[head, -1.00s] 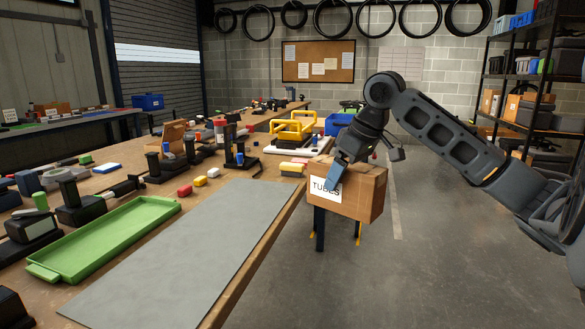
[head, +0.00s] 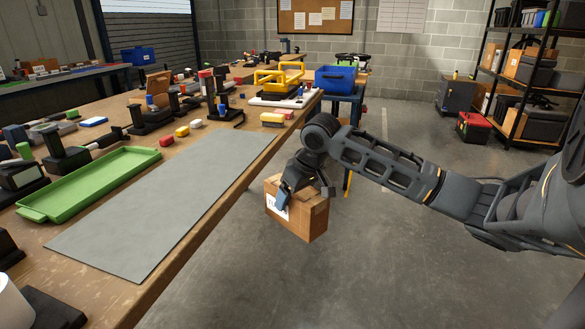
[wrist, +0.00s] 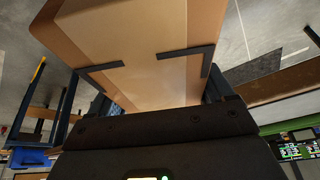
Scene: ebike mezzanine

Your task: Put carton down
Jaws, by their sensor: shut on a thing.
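The carton (head: 298,212) is a brown cardboard box with a white label, partly covered by my gripper. My gripper (head: 284,196) is shut on the carton's upper part and holds it in the air to the right of the workbench's edge, over the aisle. The carton also shows large in the wrist view (wrist: 150,50), between two dark fingers (wrist: 158,82). The label is partly hidden by a finger in the head view.
The workbench (head: 120,285) bears a clear grey mat (head: 170,200), a green tray (head: 90,182), and several tools. A blue bin (head: 336,79) stands behind the carton. Shelving (head: 500,75) and a red toolbox (head: 473,127) stand at right. The concrete floor (head: 375,270) is open.

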